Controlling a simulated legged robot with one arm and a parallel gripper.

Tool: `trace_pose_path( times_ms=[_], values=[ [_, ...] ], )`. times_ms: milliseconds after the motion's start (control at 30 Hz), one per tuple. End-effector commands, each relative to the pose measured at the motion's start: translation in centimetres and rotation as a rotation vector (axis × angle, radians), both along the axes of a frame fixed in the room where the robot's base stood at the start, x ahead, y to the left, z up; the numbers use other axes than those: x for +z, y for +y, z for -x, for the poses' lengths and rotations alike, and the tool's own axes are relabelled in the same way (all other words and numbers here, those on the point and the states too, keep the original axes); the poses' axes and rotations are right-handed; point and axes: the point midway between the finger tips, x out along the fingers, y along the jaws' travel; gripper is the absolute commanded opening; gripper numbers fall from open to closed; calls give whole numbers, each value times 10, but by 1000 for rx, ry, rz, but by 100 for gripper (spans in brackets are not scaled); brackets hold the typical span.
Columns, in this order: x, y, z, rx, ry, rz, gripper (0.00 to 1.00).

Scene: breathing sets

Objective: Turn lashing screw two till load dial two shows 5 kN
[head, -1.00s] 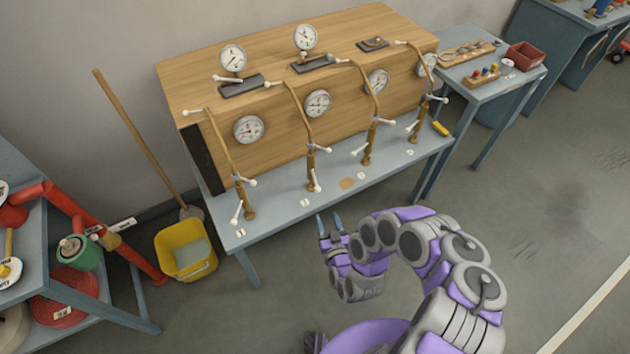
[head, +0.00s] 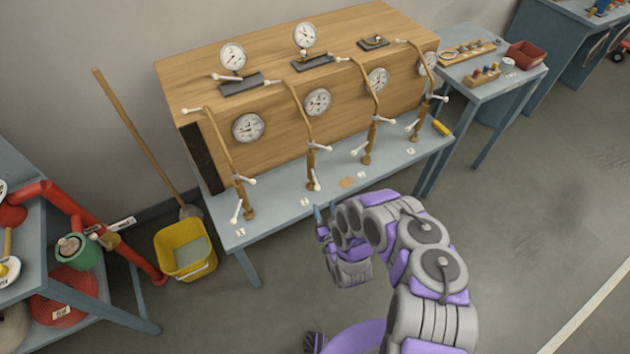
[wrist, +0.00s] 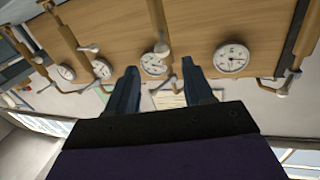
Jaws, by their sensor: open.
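Several brown lashing screws with white handles stand in a row before the wooden crate; their number tags are too small to read. Counting from the left, the second lashing screw (head: 311,155) has its load dial (head: 318,102), white and round, behind it on the crate front. The needle reading is too small to tell. My gripper (head: 325,211) is in front of the bench edge, apart from that screw, open and empty. In the wrist view, which looks inverted, my two blue fingers (wrist: 158,70) point towards the second screw (wrist: 160,35) and its dial (wrist: 153,63).
The blue-grey bench (head: 275,215) carries the wooden crate (head: 290,145), with two more dials on top. A yellow bucket (head: 185,252) and broom (head: 140,135) stand left. A side table (head: 505,80) stands right. Open floor lies right of my arm.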

Motion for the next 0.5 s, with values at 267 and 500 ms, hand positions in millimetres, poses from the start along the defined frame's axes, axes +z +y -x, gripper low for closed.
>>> trace_pose_path(
  times_ms=[267,500],
  values=[
    [2,8,-12,2,-4,-5,52],
    [3,20,-55,-4,-9,-10,52]
  ],
)
